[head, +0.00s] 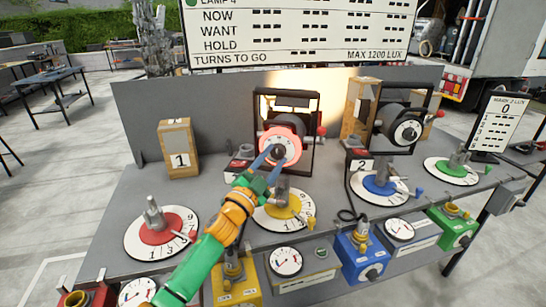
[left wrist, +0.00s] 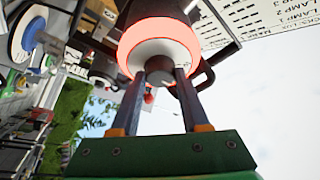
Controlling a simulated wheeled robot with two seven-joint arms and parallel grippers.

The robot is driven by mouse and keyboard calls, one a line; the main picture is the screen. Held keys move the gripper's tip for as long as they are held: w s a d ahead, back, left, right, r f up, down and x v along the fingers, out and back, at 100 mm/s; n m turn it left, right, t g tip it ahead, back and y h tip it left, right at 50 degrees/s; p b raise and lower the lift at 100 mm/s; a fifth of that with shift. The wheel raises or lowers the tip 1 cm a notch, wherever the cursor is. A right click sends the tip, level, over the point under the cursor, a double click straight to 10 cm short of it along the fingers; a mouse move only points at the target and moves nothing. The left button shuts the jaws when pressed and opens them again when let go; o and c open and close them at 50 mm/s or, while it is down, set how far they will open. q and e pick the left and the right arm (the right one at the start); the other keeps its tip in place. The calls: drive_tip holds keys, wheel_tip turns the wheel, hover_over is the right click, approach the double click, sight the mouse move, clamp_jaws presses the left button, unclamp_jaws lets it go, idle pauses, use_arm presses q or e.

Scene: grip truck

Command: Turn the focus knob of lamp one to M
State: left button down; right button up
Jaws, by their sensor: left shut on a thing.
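Lamp one (head: 288,122) stands in a black yoke on the bench, right of the wooden block marked 1 (head: 180,150). Its front has a glowing red-pink ring and a white dial face (head: 290,146). The ring also fills the top of the left wrist view (left wrist: 178,42). My left gripper (head: 272,158) reaches up to the dial centre. In the left wrist view its two dark fingers (left wrist: 160,84) are shut on the grey focus knob (left wrist: 159,67), one on each side. The dial's marks are too small to read, so the knob's setting cannot be told. My right gripper is out of view.
Lamp two (head: 400,125) stands to the right. Red (head: 165,234), yellow (head: 270,211), blue (head: 366,187) and green (head: 452,174) dials with upright posts lie along the bench. Coloured boxes and gauges line its front edge. A sign board (head: 300,35) stands behind.

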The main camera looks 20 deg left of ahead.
use_arm(q)
drive_tip(key=shift+r, duration=0.1)
idle(0.3)
drive_tip(key=shift+c, duration=2.4)
unclamp_jaws()
drive_tip(key=shift+o, duration=0.5)
drive_tip(key=shift+w+a, duration=0.1)
drive_tip(key=shift+w, duration=0.1)
drive_tip(key=b+v, duration=0.1)
drive_tip(key=v, duration=0.6)
